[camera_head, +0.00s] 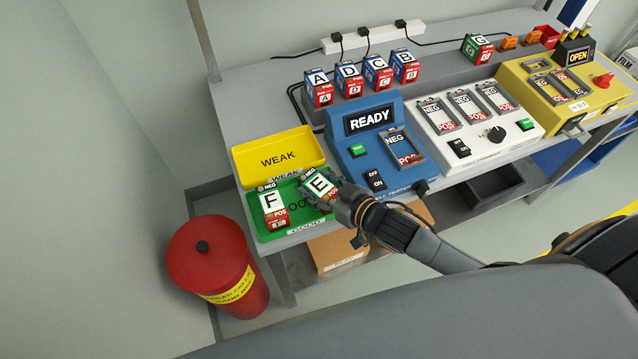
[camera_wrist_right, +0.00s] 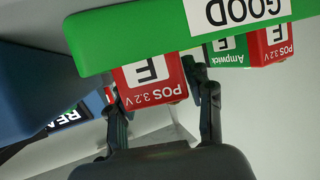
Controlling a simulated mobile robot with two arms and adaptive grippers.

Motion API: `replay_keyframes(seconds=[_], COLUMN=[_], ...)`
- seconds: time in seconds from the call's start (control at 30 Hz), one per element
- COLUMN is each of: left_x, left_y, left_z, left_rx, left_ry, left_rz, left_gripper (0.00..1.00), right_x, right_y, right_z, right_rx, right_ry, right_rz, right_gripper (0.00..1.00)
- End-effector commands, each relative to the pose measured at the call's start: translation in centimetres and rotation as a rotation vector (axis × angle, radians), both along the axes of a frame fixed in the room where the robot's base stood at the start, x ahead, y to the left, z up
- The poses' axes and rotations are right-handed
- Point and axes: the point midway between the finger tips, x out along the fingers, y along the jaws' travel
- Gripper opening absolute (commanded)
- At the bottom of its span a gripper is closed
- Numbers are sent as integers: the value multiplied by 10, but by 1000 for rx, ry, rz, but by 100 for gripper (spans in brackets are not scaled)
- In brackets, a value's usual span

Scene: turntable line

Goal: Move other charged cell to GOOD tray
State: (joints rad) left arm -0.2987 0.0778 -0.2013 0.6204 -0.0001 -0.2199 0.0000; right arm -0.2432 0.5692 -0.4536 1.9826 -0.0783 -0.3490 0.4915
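Cell E (camera_head: 319,186), a green, white and red block, is at the right side of the green GOOD tray (camera_head: 262,233). My right gripper (camera_head: 334,190) is around cell E, with a finger on each side. In the right wrist view cell E (camera_wrist_right: 152,80) sits between the fingertips (camera_wrist_right: 158,92), its far end hidden behind the rim of the GOOD tray (camera_wrist_right: 130,36). Whether it touches the tray floor is hidden. Cell F (camera_head: 272,205) stands in the left part of the same tray, apart from E. My left gripper is not in view.
The empty yellow WEAK tray (camera_head: 278,158) is behind the GOOD tray. The blue tester (camera_head: 352,150), reading READY, stands close right of my gripper. Cells A (camera_head: 319,88), D, C and B stand behind it. A red bin (camera_head: 210,258) is on the floor at left.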

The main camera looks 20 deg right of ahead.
Motion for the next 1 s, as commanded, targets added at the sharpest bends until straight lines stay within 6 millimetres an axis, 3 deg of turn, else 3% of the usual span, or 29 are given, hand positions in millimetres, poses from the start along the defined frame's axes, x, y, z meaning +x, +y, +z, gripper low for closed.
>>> replay_keyframes(seconds=[0.47, 1.0], left_x=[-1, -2], left_y=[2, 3], left_z=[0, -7], left_rx=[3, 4], left_ry=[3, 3], left_rz=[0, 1], left_gripper=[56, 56], right_x=[-3, -81], right_y=[-1, -36], right_z=[4, 38], right_rx=[0, 0], right_ry=[0, 3], right_rz=[1, 1], right_gripper=[69, 69])
